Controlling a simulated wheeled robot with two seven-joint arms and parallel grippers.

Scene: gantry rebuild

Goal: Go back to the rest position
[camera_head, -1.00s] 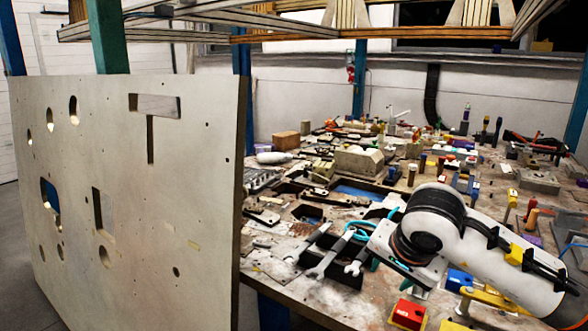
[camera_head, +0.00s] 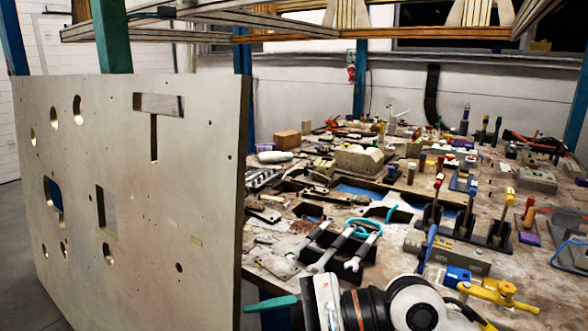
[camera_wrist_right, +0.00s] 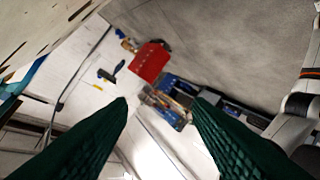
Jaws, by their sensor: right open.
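My right gripper (camera_head: 272,303) is at the bottom of the head view, by the table's front edge and the right edge of the upright panel. Only a teal finger of it shows there; my white arm comes in from the bottom right. In the right wrist view the gripper (camera_wrist_right: 160,102) has its two green fingers wide apart, with nothing between them. Beyond the fingers lies the floor, some way off. My left gripper is in neither current view.
A large pale upright panel (camera_head: 140,220) with cut-outs fills the left. The cluttered workbench (camera_head: 390,215) holds wrenches (camera_head: 335,250), a blue-and-yellow tool (camera_head: 490,290) and many parts. In the wrist view, a red box (camera_wrist_right: 149,61) and a blue tool bin (camera_wrist_right: 168,108) stand below.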

